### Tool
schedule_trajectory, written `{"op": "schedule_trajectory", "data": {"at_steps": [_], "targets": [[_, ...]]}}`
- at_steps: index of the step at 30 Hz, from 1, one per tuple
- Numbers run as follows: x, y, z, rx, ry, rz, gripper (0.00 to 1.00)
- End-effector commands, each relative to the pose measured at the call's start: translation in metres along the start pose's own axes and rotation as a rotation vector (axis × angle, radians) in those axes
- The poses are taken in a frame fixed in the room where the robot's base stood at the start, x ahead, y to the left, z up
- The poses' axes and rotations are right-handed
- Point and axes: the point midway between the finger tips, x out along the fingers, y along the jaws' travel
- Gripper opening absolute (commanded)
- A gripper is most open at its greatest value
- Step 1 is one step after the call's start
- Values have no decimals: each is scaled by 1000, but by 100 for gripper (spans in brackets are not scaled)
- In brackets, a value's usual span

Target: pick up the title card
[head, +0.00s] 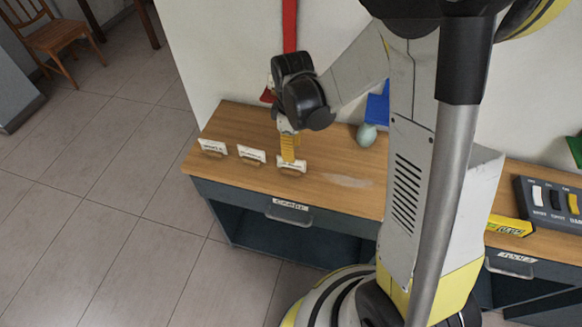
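Three small white cards with dark lettering stand in a row near the front left of the wooden tabletop (350,182). They are the left card (213,147), the middle card (251,153) and the right card (291,167). The lettering is too small to read, so I cannot tell which is the title card. My gripper (288,158) points down at the right card, its yellow fingers overlapping the card's upper edge in the head view. I cannot tell whether the fingers touch the card or how far apart they are.
A pale green vase-like object (366,134) stands behind, near a blue object (378,108). The tabletop just right of the cards is clear. A wooden chair (50,38) stands far left.

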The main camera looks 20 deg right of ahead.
Motion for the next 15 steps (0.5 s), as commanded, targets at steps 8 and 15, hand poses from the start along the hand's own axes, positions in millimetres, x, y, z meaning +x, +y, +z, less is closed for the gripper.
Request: {"op": "schedule_trajectory", "data": {"at_steps": [8, 15], "targets": [[43, 2, -2, 0, 0, 0, 31], [48, 2, -2, 1, 0, 0, 31]]}}
